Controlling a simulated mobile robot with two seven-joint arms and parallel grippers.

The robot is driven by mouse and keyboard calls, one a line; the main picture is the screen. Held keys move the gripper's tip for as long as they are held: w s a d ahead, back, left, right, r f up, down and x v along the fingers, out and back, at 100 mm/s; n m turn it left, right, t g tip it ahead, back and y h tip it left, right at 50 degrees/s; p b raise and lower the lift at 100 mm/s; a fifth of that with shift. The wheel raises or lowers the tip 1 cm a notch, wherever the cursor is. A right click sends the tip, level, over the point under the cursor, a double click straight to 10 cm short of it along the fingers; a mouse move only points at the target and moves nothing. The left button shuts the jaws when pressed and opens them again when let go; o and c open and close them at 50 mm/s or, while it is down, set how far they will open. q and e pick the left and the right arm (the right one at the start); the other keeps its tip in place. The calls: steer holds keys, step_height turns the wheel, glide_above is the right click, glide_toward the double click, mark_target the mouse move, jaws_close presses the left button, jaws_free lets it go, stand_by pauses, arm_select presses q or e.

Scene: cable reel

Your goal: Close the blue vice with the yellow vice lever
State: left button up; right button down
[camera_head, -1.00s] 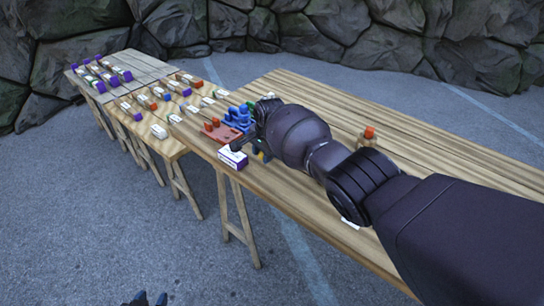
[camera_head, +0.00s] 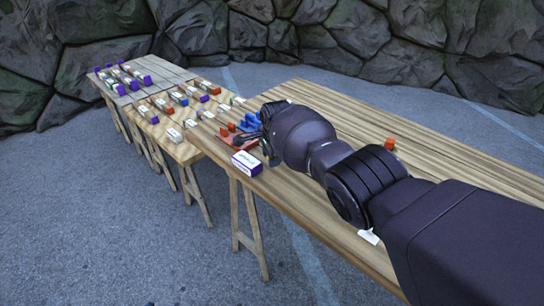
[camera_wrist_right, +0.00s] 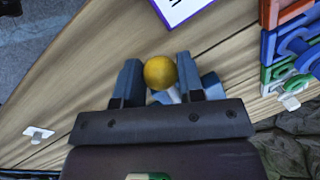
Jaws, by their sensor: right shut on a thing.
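The yellow vice lever's round knob (camera_wrist_right: 160,72) sits between the two fingers of my right gripper (camera_wrist_right: 158,80) in the right wrist view. The gripper is shut on it. Pale blue-grey parts (camera_wrist_right: 210,86) show just behind the knob, partly hidden by the fingers. In the head view my right arm reaches to the near left end of the table and hides the gripper, the lever and most of what is under them. Blue parts (camera_head: 250,123), perhaps of the vice, stand beside a red base (camera_head: 234,139). My left gripper is out of view.
A white and purple box (camera_head: 247,163) stands at the table (camera_head: 430,170) edge, close to my right gripper. Red, blue (camera_wrist_right: 292,45) and green pieces lie right in the wrist view. An orange-red object (camera_head: 390,144) stands behind my arm. Tables with several small boxes (camera_head: 140,75) extend left.

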steer(key=shift+r, duration=0.1)
steer(key=c, duration=0.8)
jaws_free()
steer(key=shift+a, duration=0.1)
steer(key=shift+o, duration=0.2)
step_height(320, 180, up, 10)
steer(key=s+d+p, duration=0.1)
steer(key=p, duration=0.5)
steer(key=shift+s+r, duration=0.25)
steer(key=shift+s, duration=0.15)
